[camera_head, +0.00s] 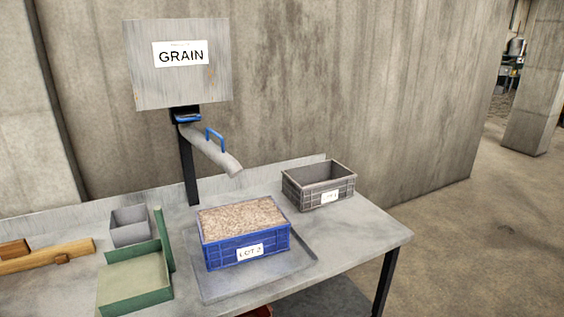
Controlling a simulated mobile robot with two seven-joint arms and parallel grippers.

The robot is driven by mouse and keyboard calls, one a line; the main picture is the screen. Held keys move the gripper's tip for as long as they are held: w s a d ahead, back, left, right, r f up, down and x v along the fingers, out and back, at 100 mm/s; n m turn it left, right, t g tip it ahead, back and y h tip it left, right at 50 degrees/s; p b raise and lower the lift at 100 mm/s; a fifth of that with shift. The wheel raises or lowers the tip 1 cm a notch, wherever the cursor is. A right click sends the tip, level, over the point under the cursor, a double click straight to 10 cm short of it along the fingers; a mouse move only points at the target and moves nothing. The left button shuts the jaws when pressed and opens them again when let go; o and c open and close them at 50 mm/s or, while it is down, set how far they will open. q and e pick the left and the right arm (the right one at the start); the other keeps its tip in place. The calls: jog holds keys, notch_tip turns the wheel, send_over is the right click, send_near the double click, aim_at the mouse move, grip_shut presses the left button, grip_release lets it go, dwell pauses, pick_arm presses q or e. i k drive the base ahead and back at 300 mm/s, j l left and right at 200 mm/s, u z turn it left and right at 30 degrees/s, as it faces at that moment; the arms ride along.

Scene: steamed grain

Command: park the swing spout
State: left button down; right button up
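The swing spout (214,153) is a grey tube under the metal box labelled GRAIN (178,64). It slopes down to the right, with a blue handle (215,138) on top. Its mouth hangs above the back right of the blue crate labelled LOT 2 (228,252), which is full of grain (241,217). A blue part (187,117) shows at the spout's upper end, below the box. Neither of my grippers is in view.
The blue crate stands on a grey tray (296,265). A grey crate (318,186) stands at the back right of the table. A green tray (134,283), a small grey box (129,227) and a wooden tool (48,258) lie left. The table's right end is clear.

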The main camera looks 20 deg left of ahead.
aim_at(217, 154)
jog(key=i+l, duration=0.2)
jog(key=i, duration=0.3)
jog(key=i+l+z, duration=0.15)
jog(key=i, duration=0.4)
